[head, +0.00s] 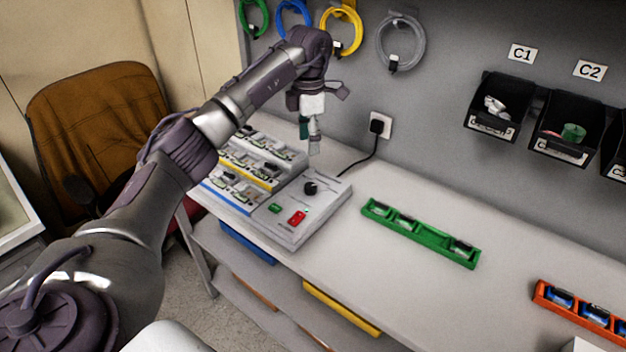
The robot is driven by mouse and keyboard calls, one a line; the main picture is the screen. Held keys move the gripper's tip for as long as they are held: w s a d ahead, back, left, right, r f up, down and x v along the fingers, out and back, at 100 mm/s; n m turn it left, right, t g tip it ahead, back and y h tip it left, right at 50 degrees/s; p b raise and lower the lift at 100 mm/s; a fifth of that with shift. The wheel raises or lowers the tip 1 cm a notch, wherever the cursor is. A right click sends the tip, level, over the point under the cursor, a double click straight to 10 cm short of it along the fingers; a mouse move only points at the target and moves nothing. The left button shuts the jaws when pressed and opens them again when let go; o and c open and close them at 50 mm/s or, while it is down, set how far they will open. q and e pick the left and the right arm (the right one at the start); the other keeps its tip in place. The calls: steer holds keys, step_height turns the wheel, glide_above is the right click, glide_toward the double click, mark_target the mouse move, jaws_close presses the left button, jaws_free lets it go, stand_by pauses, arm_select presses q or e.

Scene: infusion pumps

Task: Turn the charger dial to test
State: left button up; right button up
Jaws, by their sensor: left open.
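The charger (325,208) is a pale grey box at the left end of the bench, with battery bays on its left side. Its black dial (310,187) sits on the top panel at the right, behind a green button (274,208) and a red switch (296,218). The dial's pointer setting is too small to read. My left gripper (314,150) is open and empty, pointing down above the back of the charger, apart from the dial. My left arm covers part of the battery bays. My right gripper is not in view.
A black plug with its cord (377,126) is in the wall socket behind the charger. A green tray (419,234) and an orange tray (585,313) lie to the right. Black bins (497,108) hang on the wall. Bare bench separates the trays.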

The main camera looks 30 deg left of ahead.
mark_target(310, 186)
arm_select(q)
step_height(310, 186, down, 13)
steer(key=p, duration=0.3)
steer(key=shift+d+r, duration=0.1)
steer(key=shift+f, duration=0.4)
steer(key=shift+c, duration=0.2)
jaws_close()
